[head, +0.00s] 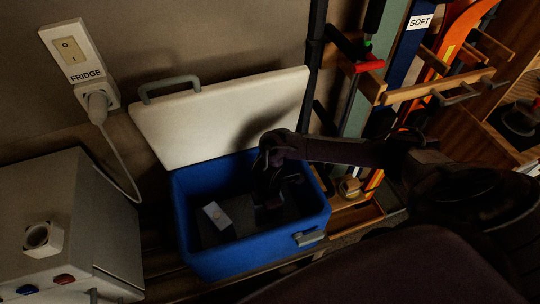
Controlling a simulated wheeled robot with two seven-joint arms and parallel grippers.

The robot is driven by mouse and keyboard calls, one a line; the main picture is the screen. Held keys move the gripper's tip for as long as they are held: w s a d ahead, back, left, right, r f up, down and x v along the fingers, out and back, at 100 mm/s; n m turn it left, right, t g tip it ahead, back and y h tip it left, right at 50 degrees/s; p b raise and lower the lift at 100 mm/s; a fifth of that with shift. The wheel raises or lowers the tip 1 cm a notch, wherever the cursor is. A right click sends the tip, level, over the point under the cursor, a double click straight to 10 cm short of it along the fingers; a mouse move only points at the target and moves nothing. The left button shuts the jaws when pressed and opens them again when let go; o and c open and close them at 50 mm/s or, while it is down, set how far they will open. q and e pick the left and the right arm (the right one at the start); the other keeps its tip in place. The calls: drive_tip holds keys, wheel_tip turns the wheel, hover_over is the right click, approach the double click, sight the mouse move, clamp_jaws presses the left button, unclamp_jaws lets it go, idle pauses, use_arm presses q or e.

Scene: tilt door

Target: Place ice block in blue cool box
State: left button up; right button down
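The blue cool box (228,262) stands on the floor near the wall with its white lid (225,118) tilted up against the wall. A small pale block, apparently the ice block (217,216), lies inside on the left part of the dark box floor. My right arm comes in from the right, and my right gripper (273,195) points down into the box, to the right of the block and apart from it. The gripper is dark against the shaded interior, so its finger opening is unclear. My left gripper is not in view.
A grey cabinet (75,220) with knobs stands at the left. A wall switch with a plug (98,100) is above it, its cable hanging down. A wooden ski rack (435,90) stands at the right. A latch (308,238) sits on the box's front.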

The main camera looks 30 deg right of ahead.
drive_tip(key=shift+a, duration=0.1)
drive_tip(key=shift+f, duration=0.15)
drive_tip(key=c, duration=0.9)
unclamp_jaws()
